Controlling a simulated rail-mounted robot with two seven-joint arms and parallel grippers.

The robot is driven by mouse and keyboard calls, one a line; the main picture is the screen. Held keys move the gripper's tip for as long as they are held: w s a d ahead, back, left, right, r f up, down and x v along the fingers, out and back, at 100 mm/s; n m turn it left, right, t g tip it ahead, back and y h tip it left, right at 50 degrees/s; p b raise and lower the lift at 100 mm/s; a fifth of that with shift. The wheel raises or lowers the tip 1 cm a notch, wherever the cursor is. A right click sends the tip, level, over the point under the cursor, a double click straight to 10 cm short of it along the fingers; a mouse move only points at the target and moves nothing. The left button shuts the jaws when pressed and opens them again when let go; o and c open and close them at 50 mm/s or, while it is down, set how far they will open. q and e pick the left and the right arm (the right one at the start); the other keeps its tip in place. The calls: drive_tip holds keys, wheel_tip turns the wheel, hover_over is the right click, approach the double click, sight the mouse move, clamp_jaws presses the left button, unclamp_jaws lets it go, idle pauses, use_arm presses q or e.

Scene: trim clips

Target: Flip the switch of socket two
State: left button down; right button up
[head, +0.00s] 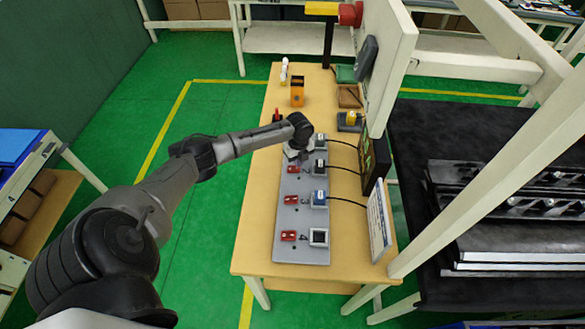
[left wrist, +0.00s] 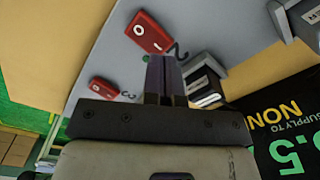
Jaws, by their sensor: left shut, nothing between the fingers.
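A grey panel (head: 300,251) on the table carries several red rocker switches, each beside a socket. In the left wrist view, the red switch marked 2 (left wrist: 147,33) has O and I on its face and sits just beyond the fingertips. Another red switch marked 3 (left wrist: 102,88) lies to its lower left. My left gripper (head: 297,153) is over the far part of the panel; its shut, empty fingers show in the left wrist view (left wrist: 164,60). A small gap or contact with switch 2 cannot be told. The arm hides part of the far row. My right gripper is out of view.
Plugs with black cables fill sockets on the panel's right side, such as a blue-topped plug (head: 319,197). A black sign (head: 374,158) and a white board (head: 379,222) stand along the right table edge. An orange item (head: 297,92) stands farther back. The table's near left is clear.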

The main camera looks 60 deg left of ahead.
use_arm(q)
drive_tip(key=shift+f, duration=0.4)
drive_tip(key=shift+f+b, duration=0.6)
idle(0.4)
drive_tip(key=shift+f, duration=0.45)
drive_tip(key=shift+r, duration=0.15)
wheel_tip(320, 180, up, 7)
drive_tip(key=p, duration=0.6)
idle(0.4)
idle(0.3)
drive_tip(key=shift+n, duration=0.3)
